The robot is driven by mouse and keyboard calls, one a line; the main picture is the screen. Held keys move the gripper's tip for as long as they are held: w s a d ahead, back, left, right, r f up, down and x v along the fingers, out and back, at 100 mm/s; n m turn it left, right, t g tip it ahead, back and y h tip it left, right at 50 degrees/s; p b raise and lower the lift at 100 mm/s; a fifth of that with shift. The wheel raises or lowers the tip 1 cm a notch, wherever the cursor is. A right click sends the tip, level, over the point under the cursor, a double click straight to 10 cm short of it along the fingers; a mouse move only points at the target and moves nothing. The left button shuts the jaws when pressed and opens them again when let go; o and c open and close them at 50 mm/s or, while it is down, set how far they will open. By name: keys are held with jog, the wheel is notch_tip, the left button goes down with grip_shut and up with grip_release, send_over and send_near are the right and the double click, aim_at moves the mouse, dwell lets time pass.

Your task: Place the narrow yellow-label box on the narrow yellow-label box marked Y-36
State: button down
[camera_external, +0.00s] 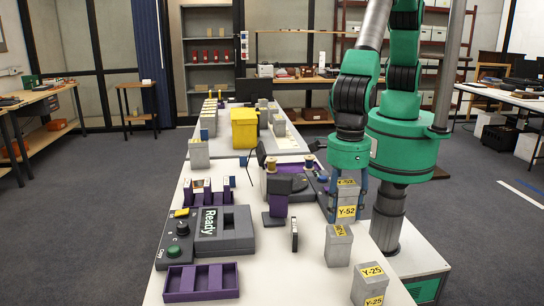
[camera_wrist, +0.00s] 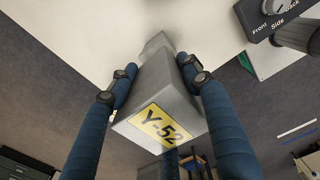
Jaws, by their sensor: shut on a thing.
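My gripper (camera_external: 346,212) is shut on a narrow grey box with a yellow Y-52 label (camera_external: 346,196). In the wrist view the Y-52 box (camera_wrist: 150,88) sits between my two blue fingers (camera_wrist: 157,72). Another narrow grey box with a yellow label (camera_external: 339,248) stands on the white table just in front of and below the held box. Its label is too small to read surely. I cannot tell whether the two boxes touch. Part of a grey box (camera_wrist: 157,42) shows beyond the held one in the wrist view. No label clearly reads Y-36.
A Y-25 box (camera_external: 369,284) stands at the near right table edge. A grey Ready device (camera_external: 222,232), a purple tray (camera_external: 201,282) and a dark stand (camera_external: 278,195) are to the left. A small upright dark item (camera_external: 294,236) stands nearby. Bare white table lies in front.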

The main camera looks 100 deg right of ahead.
aim_at(345, 182)
jog(key=shift+f, duration=1.75)
jog(key=shift+f, duration=0.1)
jog(key=c, duration=0.8)
grip_release()
notch_tip(345, 182, up, 12)
jog(key=shift+r+p, duration=0.1)
jog(key=shift+p, duration=0.2)
